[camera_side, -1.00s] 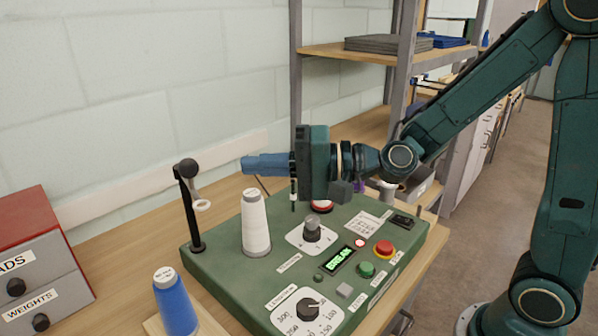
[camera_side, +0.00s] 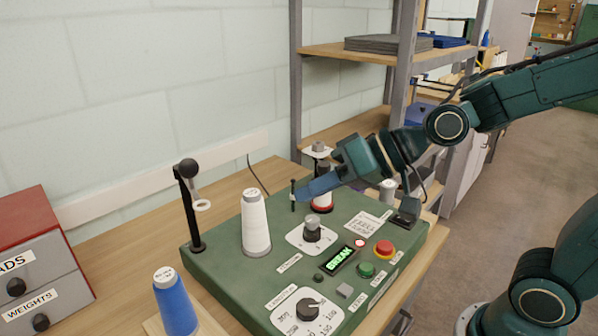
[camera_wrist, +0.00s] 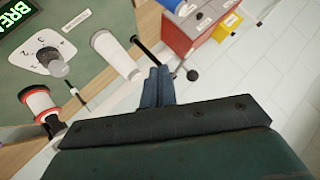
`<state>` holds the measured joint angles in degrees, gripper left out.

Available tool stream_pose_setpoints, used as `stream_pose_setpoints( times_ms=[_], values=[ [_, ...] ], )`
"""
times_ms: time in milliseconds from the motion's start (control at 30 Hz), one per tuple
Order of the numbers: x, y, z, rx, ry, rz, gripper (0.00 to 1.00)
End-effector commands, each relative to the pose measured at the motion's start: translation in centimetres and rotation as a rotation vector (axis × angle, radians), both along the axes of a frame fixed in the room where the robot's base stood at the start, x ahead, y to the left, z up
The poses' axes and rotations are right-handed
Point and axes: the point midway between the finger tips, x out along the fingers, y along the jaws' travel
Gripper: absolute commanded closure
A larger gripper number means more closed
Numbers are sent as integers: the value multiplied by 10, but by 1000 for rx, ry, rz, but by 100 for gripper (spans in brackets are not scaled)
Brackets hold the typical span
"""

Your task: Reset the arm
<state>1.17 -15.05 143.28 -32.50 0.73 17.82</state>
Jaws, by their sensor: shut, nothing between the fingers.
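My gripper (camera_side: 310,188) is shut with nothing between its blue fingers. In the side view it hangs above the back right part of the green machine (camera_side: 228,262), pointing left and slightly down, near the red spool (camera_side: 321,203). In the wrist view the fingers (camera_wrist: 157,78) are together at the centre, with the white cone (camera_wrist: 117,55) beyond them to the left. The white cone (camera_side: 255,222) stands upright on the machine, apart from my gripper. The display (camera_side: 341,259) glows green and appears to read "BREAK". I cannot tell whether the fingertips touch anything behind them.
A blue cone (camera_side: 175,302) and a red and grey drawer unit (camera_side: 38,265) are at front left. A shelf rack (camera_side: 350,52) stands behind. Buttons and dials sit on the machine's top.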

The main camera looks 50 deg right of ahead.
Motion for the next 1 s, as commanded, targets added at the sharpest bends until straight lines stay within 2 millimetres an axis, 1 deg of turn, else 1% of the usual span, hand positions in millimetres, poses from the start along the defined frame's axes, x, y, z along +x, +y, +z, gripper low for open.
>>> stream_pose_setpoints(
  times_ms=[100,167,300,367,500,600,700,800,1000],
  values=[
    [-18,-21,-2,-150,16,-1,100],
    [-28,-33,-4,-220,32,-5,100],
    [-53,-63,-6,-369,84,-26,100],
    [-65,-75,-6,-424,110,-38,100],
    [-96,-102,-6,-527,180,-68,100],
    [-116,-117,-5,-574,228,-88,100],
    [-131,-127,-6,-603,268,-101,100],
    [-141,-132,-6,-615,292,-110,100],
    [-145,-134,-6,-622,305,-111,100]
  ],
)
